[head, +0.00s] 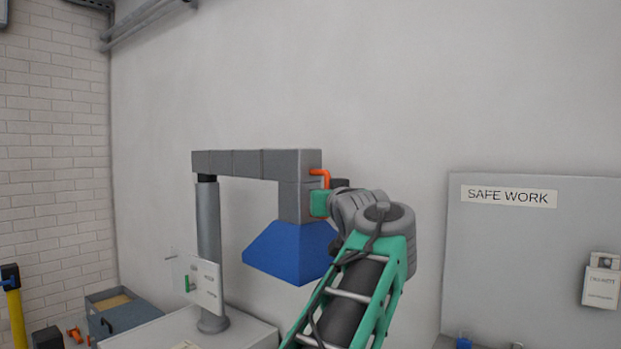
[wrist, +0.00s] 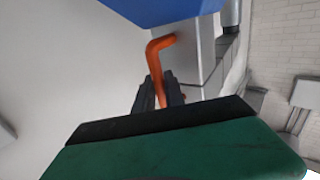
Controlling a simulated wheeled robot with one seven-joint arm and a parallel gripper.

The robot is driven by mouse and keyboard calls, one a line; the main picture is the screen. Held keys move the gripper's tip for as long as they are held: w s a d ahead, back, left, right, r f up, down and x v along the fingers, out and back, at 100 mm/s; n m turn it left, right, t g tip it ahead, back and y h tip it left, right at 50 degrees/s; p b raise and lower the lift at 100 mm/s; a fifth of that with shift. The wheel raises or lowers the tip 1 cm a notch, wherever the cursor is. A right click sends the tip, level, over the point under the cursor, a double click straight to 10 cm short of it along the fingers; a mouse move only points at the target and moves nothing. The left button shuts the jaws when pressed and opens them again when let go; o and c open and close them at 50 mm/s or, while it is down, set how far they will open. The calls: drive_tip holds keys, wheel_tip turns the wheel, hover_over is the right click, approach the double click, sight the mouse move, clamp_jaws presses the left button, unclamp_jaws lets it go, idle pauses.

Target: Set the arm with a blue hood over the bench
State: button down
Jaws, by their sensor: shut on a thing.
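The extraction arm (head: 240,163) is a grey boxy boom on a round grey post (head: 209,250) that stands on a pale bench (head: 245,331). Its blue hood (head: 290,252) hangs from the boom's right end, over or beyond the bench's right side; I cannot tell which. The hood also shows at the top of the wrist view (wrist: 165,8). An orange bent handle (wrist: 158,60) sticks out by the boom's end. My gripper (wrist: 160,97) is shut on this handle, one dark finger on each side. In the head view my green and grey arm partly hides the hood's right edge.
A small white panel (head: 206,285) with a green part stands by the post. A blue-grey box (head: 118,315) and orange pieces (head: 75,334) are at the lower left, near a yellow post (head: 15,310). A grey board (head: 540,255) marked "SAFE WORK" stands at right.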

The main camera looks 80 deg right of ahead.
drive_tip(key=shift+s+d+r+n+t+p, duration=0.2)
drive_tip(key=shift+s+d+n+t+p, duration=0.1)
drive_tip(key=shift+s+d+p, duration=0.3)
drive_tip(key=shift+s+d+r+n+t+p, duration=0.25)
drive_tip(key=shift+d+p, duration=0.2)
drive_tip(key=shift+d, duration=0.35)
drive_tip(key=shift+f, duration=0.1)
drive_tip(key=c, duration=1.5)
unclamp_jaws()
drive_tip(key=shift+d+f+y, duration=0.25)
drive_tip(key=shift+d+y, duration=0.05)
drive_tip(key=shift+o, duration=0.5)
drive_tip(key=b+v, duration=0.2)
drive_tip(key=v, duration=0.6)
drive_tip(key=shift+b, duration=0.4)
drive_tip(key=shift+d, duration=0.1)
